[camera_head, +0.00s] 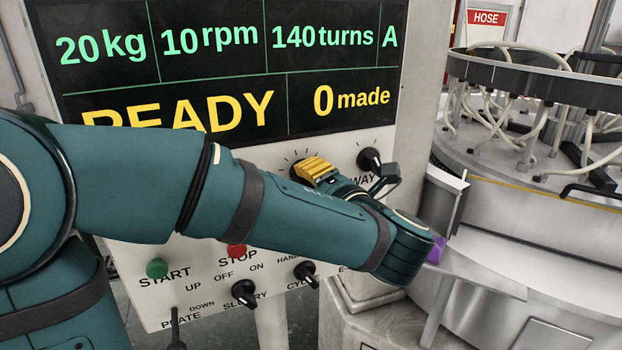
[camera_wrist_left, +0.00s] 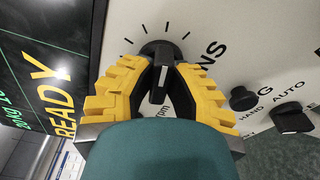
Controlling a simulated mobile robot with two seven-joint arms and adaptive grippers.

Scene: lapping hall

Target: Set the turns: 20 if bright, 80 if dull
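The machine panel's display (camera_head: 230,70) reads 20 kg, 10 rpm, 140 turns, A, with READY and 0 made below. My left gripper (camera_head: 315,170) is at the panel just under the display. In the left wrist view its yellow fingers (camera_wrist_left: 162,72) are closed on both sides of the dark turns knob (camera_wrist_left: 159,85), whose label shows only the letters NS. In the head view the gripper and arm hide this knob. My right gripper is in neither view. No part whose surface could be judged bright or dull is clear to see.
Another dark knob (camera_head: 370,160) is just right of the gripper. Below my arm are the green START button (camera_head: 157,268), the red STOP button (camera_head: 237,251) and the slurry (camera_head: 244,293) and cycle (camera_head: 306,274) switches. The lapping machine with its hose ring (camera_head: 530,75) stands at right.

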